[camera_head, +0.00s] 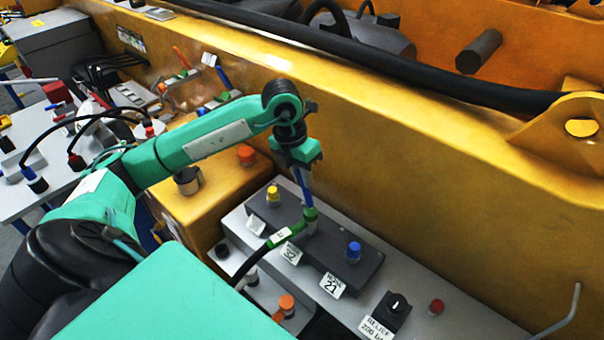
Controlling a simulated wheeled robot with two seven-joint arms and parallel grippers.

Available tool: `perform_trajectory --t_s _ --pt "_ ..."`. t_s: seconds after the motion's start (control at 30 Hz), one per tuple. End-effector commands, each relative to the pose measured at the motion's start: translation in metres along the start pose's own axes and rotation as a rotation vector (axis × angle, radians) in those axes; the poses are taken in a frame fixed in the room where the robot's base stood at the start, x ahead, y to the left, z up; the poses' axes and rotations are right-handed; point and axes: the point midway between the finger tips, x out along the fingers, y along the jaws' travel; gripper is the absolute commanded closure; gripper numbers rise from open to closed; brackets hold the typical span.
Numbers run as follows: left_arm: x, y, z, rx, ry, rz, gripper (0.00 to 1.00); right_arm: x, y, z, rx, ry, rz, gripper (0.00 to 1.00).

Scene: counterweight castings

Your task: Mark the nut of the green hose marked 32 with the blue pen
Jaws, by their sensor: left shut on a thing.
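My left gripper (303,168) is shut on the blue pen (305,187), which points down, nearly upright. The green hose (279,239) has a black lower part and a green end, and runs up to a fitting on the dark block. A white tag marked 32 (291,253) stands just in front of it. The nut (311,227) is at the hose's upper end, directly below the pen. The pen's lower end overlaps the green top there; I cannot tell whether it touches. My right gripper is out of view.
The dark block (330,263) also carries a yellow cap (273,195), a blue cap (353,252) and a tag marked 21 (332,285). A relief knob (391,311) and red button (436,307) are to the right. A yellow wall (430,170) rises close behind.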

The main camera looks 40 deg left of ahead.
Motion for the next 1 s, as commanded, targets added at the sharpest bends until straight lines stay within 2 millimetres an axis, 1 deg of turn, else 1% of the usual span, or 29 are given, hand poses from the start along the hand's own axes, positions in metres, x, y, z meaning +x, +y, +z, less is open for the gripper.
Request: perform_trajectory --t_s 0.4,1.0 --pt "0.0021 0.0004 -0.0002 0.000 0.000 0.000 1.00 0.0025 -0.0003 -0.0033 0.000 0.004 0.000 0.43" --pt "0.0092 0.0018 -0.0009 0.000 0.000 0.000 1.00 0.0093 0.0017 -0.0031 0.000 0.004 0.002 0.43"
